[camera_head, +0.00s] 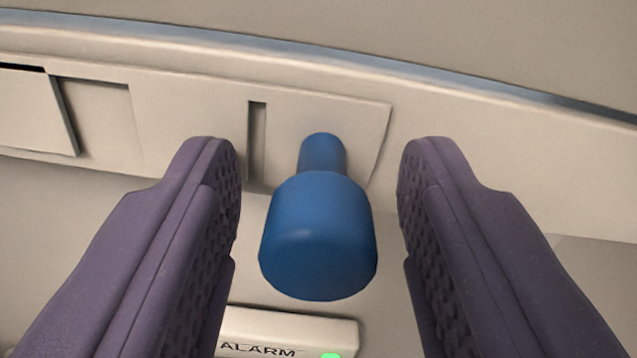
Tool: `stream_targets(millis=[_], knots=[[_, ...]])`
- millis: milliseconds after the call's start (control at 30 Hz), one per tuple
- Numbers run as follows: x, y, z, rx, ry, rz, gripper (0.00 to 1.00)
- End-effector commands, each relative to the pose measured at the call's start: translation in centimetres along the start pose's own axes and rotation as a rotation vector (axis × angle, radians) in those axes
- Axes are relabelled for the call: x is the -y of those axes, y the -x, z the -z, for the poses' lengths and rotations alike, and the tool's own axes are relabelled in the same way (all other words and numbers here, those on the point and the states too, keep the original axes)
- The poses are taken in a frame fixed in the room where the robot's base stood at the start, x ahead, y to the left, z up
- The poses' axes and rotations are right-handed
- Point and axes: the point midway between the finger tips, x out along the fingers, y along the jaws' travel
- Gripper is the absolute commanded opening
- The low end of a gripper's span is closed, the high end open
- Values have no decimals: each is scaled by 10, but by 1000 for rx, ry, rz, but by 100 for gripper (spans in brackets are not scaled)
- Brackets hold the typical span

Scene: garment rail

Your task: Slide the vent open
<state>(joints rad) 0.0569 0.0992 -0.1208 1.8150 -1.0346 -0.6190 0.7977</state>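A blue knob (318,235) with a narrower stem stands out from a beige vent panel (365,125) in the middle of the view. A narrow dark vertical slot (256,145) shows in the panel just left of the stem. My gripper (318,190) is open, with one purple textured finger on each side of the knob. A gap shows between the knob and each finger, so neither appears to touch it. The knob hides part of the panel's lower edge behind it.
At the left, the beige strip has a recessed section (100,115) and a raised plate (35,110). Below the knob is a light box (290,330) marked ALARM with a green light (331,355). A blue-grey band (300,55) runs above the strip.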

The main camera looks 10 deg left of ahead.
Motion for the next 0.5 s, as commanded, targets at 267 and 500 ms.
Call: stream_targets(millis=[267,500], knots=[[0,0,0,0,0,0,0],[-12,0,1,1,0,-3,0]])
